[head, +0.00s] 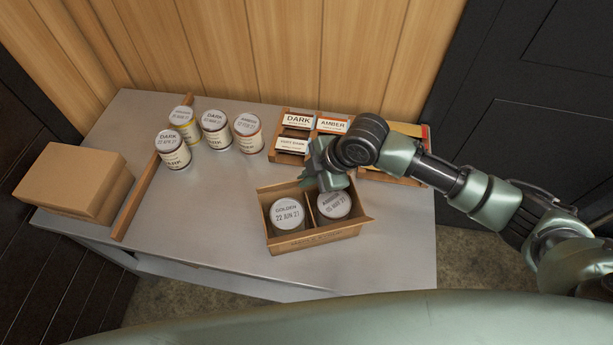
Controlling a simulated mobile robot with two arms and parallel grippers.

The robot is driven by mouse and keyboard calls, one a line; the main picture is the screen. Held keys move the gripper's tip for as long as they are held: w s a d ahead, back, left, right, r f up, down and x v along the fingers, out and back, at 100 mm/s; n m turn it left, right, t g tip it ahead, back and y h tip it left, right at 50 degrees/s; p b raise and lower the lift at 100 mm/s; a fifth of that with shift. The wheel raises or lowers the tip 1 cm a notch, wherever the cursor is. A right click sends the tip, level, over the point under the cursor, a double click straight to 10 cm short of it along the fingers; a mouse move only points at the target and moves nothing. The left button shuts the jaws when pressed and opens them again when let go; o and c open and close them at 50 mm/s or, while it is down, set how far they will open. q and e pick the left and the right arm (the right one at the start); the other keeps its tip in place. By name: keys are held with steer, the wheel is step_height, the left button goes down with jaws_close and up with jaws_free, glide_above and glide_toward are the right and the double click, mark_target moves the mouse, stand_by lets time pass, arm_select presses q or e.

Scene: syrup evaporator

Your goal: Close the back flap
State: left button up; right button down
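A small open cardboard box (318,246) stands on the table near its front edge, with a divider inside. It holds two lidded cans: a golden one (288,214) on the left and an amber one (334,204) on the right. The back flap (283,190) seems to stand up along the box's rear side; its right part is hidden behind my gripper. My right gripper (320,170) is at the rear of the box, over or against that flap; I cannot tell whether they touch. Its fingers are seen from above and their opening is unclear. My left gripper is out of view.
Several cans (214,128) stand at the back left of the grey table (215,215). A wooden strip (152,180) separates them from closed cardboard boxes (75,180). A wooden rack of labels (290,142) lies behind my gripper. The table left of the open box is clear.

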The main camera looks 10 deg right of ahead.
steer(key=shift+s+d+f+n+t+b, duration=0.15)
steer(key=shift+s+f+t+b, duration=0.2)
steer(key=shift+t, duration=0.2)
steer(key=shift+s+a+f+n+t+b, duration=0.1)
steer(key=shift+s+f+n+t+b, duration=0.1)
steer(key=shift+s+t, duration=0.3)
steer(key=shift+s+f+t+y+b, duration=0.2)
steer(key=shift+t+b, duration=0.25)
steer(key=shift+t, duration=0.15)
steer(key=shift+s+f+t+y+b, duration=0.1)
steer(key=shift+f+t+y+b, duration=0.1)
steer(key=shift+t+b, duration=0.3)
steer(key=shift+r+n+t, duration=0.15)
steer(key=shift+n+t, duration=0.1)
steer(key=shift+t, duration=0.1)
steer(key=shift+r, duration=0.1)
steer(key=c, duration=1.6)
jaws_free()
steer(key=shift+w, duration=0.1)
steer(key=shift+c, duration=0.2)
steer(key=shift+d+r, duration=0.1)
